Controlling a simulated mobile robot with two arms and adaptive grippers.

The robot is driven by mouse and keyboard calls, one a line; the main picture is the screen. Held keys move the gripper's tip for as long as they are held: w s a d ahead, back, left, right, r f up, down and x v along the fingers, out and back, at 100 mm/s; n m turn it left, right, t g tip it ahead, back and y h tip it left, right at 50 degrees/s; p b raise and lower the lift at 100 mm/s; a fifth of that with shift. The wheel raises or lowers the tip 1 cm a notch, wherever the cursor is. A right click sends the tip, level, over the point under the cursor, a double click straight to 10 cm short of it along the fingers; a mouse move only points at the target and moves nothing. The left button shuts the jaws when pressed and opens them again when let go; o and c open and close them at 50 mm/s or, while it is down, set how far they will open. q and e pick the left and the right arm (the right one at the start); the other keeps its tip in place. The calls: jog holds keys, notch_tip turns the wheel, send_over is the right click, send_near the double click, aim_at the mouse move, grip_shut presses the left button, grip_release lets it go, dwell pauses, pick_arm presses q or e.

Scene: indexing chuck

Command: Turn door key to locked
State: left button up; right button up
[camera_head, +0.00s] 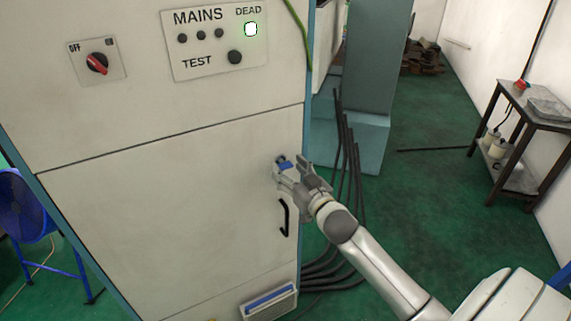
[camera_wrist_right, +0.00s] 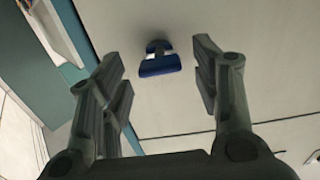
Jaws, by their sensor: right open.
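The door key (camera_head: 285,164) has a blue head and sits in the cabinet door (camera_head: 160,210) near its right edge, above a black handle (camera_head: 284,217). In the right wrist view the blue key (camera_wrist_right: 159,64) stands out from the door between the finger tips and a little beyond them. My right gripper (camera_head: 290,170) is open in front of the key, with one finger on each side in the right wrist view (camera_wrist_right: 160,78). I cannot see it touching the key. In the head view the gripper partly covers the key. My left gripper is not in view.
A mains panel (camera_head: 215,42) with a lit DEAD lamp and a red OFF switch (camera_head: 97,63) are above the door. Black cables (camera_head: 348,170) hang right of the cabinet. A trolley (camera_head: 530,110) stands far right. Green floor between is mostly clear.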

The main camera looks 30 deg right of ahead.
aim_at(284, 164)
jog(key=shift+w, duration=1.25)
jog(key=c, duration=1)
jog(key=shift+c, duration=0.2)
